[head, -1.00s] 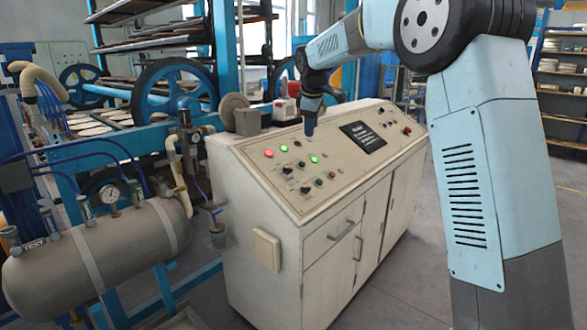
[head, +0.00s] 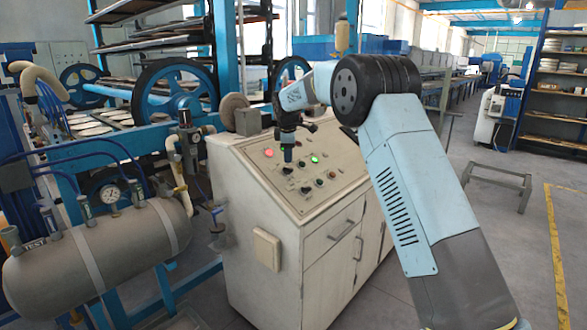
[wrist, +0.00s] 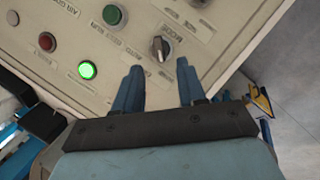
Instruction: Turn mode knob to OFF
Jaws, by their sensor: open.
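The mode knob (wrist: 161,48) is a dark round knob with a light pointer, on the beige control panel (wrist: 135,45). A label reading MODE is printed beside it. In the wrist view my gripper (wrist: 158,67) is open, with its two blue fingers apart and the knob just past the fingertips, roughly in line with the gap. The fingers do not appear to touch it. In the head view my gripper (head: 287,158) points down over the left part of the panel. The knob's label is too small to read there.
A lit green lamp (wrist: 87,69), a red button (wrist: 46,41), a dark green button (wrist: 113,15) and another knob (wrist: 199,2) are close by on the panel. A grey tank (head: 110,250) stands left of the cabinet (head: 250,225).

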